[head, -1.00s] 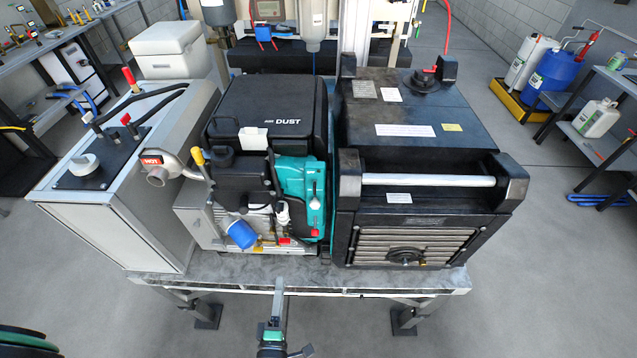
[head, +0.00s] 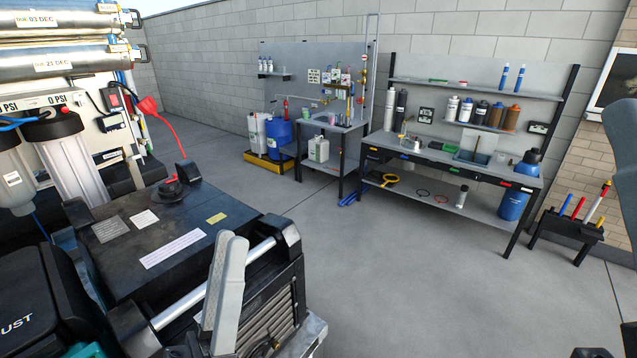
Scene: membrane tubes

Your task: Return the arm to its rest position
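My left gripper (head: 233,240) shows as two pale grey slabs rising from the bottom, in front of the black machine with the metal bar. The slabs overlap with no clear gap, and from this angle I cannot tell whether they are apart. I see nothing between them. Its arm is not clearly visible. A smooth grey-blue shape cut off at the right edge may be part of my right arm. I do not see the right gripper's fingers.
The black machine (head: 190,215) fills the lower left, beside clear filter housings (head: 75,165). A long workbench (head: 450,165) with bottles stands at the back right. A small table (head: 330,125) and a blue drum (head: 279,140) stand further left. The middle floor is clear.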

